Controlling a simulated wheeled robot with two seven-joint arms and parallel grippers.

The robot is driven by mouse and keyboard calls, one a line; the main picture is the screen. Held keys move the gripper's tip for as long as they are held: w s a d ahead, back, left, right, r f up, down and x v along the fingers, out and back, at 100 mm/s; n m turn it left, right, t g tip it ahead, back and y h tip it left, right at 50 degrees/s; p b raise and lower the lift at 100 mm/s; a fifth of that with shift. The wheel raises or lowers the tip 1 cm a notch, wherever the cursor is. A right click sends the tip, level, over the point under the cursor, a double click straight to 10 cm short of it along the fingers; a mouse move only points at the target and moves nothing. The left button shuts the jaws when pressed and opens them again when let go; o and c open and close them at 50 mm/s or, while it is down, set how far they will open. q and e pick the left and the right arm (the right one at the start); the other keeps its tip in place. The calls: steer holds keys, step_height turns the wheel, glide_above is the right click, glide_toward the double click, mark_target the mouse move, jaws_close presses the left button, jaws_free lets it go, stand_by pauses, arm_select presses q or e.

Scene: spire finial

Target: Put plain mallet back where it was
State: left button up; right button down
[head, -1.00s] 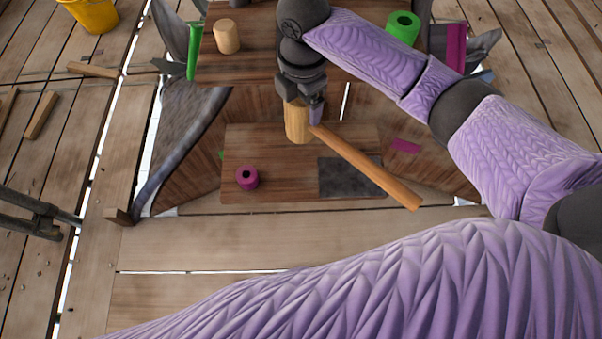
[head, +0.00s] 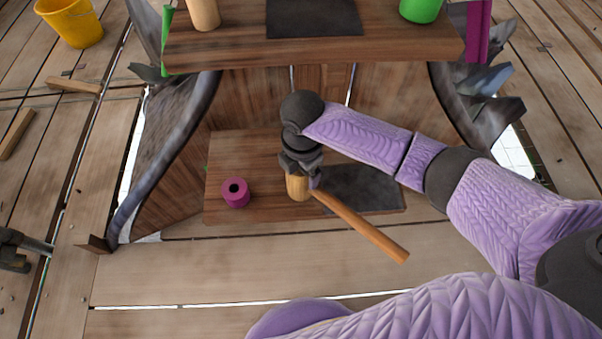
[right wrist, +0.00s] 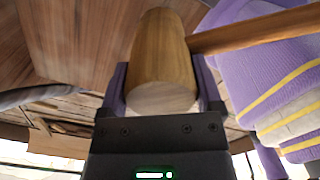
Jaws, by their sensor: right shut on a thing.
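The plain mallet has a pale wooden head (head: 298,187) and an orange-brown handle (head: 362,226). My right gripper (head: 300,178) is shut on the head from above. The head is upright over the front part of the lower wooden shelf (head: 270,207), left of its dark mat (head: 365,188). I cannot tell whether it touches the shelf. The handle points lower right, past the shelf's front edge. In the right wrist view, the head (right wrist: 163,60) sits between both fingers, and the handle (right wrist: 250,30) runs off to the right. My left gripper is not in view.
A magenta ring-shaped piece (head: 235,192) stands on the lower shelf, left of the mallet. The upper shelf (head: 230,48) carries another dark mat (head: 313,17), a pale wooden cylinder (head: 203,14) and a green cylinder (head: 420,8). A yellow bucket (head: 70,24) stands far left.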

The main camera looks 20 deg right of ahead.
step_height(320, 180, down, 2)
steer(key=shift+f+b, duration=0.25)
steer(key=shift+b, duration=0.15)
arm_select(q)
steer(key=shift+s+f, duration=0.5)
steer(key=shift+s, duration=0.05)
arm_select(e)
steer(key=shift+r, duration=0.25)
steer(key=shift+f, duration=0.15)
jaws_free()
step_height(320, 180, up, 12)
steer(key=p, duration=0.8)
steer(key=shift+r+p, duration=0.25)
steer(key=shift+p, duration=0.1)
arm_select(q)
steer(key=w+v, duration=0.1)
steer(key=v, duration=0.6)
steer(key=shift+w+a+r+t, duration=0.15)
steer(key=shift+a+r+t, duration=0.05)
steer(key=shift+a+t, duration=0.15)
